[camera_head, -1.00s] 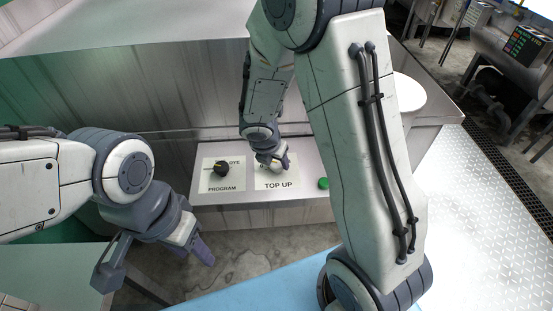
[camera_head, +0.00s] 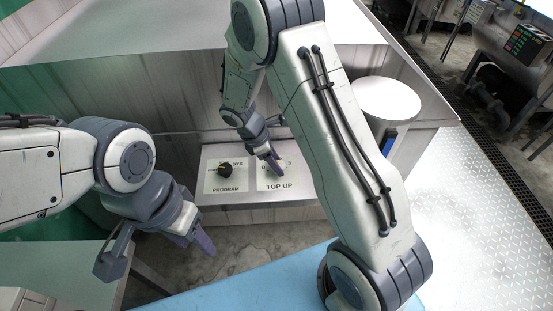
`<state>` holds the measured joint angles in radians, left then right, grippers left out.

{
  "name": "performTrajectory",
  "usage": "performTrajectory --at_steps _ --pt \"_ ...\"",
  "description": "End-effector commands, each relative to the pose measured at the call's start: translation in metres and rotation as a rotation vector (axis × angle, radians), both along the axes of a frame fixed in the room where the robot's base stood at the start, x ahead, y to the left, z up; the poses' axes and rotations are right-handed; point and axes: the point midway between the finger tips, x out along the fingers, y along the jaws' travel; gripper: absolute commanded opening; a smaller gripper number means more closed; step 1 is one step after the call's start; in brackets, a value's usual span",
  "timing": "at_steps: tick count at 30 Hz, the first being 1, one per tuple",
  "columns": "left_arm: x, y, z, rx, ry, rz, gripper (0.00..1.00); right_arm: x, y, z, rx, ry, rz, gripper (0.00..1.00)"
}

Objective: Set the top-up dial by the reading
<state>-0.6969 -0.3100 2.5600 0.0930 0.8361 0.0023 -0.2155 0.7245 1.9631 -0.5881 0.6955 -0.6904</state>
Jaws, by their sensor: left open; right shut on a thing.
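The top-up dial sits over the "TOP UP" label plate (camera_head: 278,186) on the sloped panel. My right gripper (camera_head: 274,164) is at that plate, shut on the dial, which its fingers mostly hide. The markings around the dial are covered too. The black program dial (camera_head: 225,170) stands to the left on its own plate (camera_head: 226,189), with its pointer toward the left. My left gripper (camera_head: 157,256) is open and empty, low at the left, apart from the panel. No reading display is legible in this view.
A white round-topped drum (camera_head: 386,98) stands right of the panel behind my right arm. A light-blue surface (camera_head: 240,290) lies in front. A control box with lit keys (camera_head: 520,41) is at the far right. Grey floor (camera_head: 255,240) shows between.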

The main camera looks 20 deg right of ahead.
Motion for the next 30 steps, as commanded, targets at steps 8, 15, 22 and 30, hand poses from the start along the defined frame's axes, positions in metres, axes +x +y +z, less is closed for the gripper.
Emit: performTrajectory --at_steps 8,15,22,30 --pt "0.0 0.0 0.0082 0.0 0.0 0.0 0.5 0.0023 -0.0004 0.0009 0.001 -0.001 -0.245 0.0" --pt "-0.0001 0.0 0.0105 0.0 0.0 0.0 0.5 0.0032 -0.0008 0.0007 0.001 -0.002 -0.399 0.0" --pt "0.0 0.0 0.0115 0.0 0.0 0.0 0.5 0.0033 -0.0012 0.0002 0.001 -0.002 -0.482 0.0" --pt "0.0 0.0001 0.0117 0.0 0.0 0.0 0.5 0.0034 -0.0015 0.0003 0.0 -0.002 -0.511 0.0"
